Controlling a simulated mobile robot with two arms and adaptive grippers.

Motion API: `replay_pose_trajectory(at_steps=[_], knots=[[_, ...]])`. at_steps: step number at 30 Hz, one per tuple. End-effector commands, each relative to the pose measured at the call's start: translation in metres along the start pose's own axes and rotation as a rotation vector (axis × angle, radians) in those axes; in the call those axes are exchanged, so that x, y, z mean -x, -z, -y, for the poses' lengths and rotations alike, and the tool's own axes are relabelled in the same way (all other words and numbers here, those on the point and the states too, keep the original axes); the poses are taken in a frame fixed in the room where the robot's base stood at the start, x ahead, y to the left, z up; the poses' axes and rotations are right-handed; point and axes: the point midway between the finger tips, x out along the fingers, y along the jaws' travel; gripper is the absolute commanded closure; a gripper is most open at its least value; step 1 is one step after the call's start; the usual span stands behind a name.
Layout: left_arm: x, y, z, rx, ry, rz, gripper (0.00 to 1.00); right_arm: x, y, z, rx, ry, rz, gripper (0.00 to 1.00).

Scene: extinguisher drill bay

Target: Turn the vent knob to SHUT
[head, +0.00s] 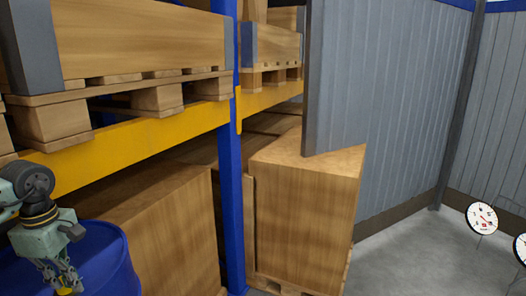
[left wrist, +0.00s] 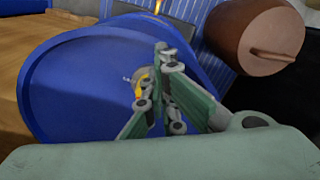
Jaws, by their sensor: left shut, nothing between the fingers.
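A blue drum (head: 108,262) stands at the lower left of the head view, and its round blue top (left wrist: 75,90) fills much of the left wrist view. A small yellow piece, perhaps the vent knob (left wrist: 139,88), shows on the drum top with a grey part beside it. A bit of yellow also shows at the bottom edge of the head view (head: 65,291). My left gripper (head: 67,284) is over the drum top, its fingers (left wrist: 166,62) shut and empty right beside the yellow piece. I cannot tell whether they touch it. No SHUT marking is legible. My right gripper is out of view.
A blue and yellow rack (head: 229,150) with wooden crates stands behind the drum. A large wooden crate (head: 300,215) stands in the middle. A brown cylinder (left wrist: 255,38) is beyond the drum in the left wrist view. Round gauges (head: 482,218) and open floor are at right.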

Motion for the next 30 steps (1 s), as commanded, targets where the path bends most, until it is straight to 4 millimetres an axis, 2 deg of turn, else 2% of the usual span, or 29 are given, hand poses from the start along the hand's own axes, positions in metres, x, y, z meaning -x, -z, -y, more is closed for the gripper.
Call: replay_pose_trajectory(at_steps=[30], knots=[[-0.0057, 0.0012, -0.0038, -0.005, 0.009, 0.002, 1.0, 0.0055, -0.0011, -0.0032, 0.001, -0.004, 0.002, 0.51]])
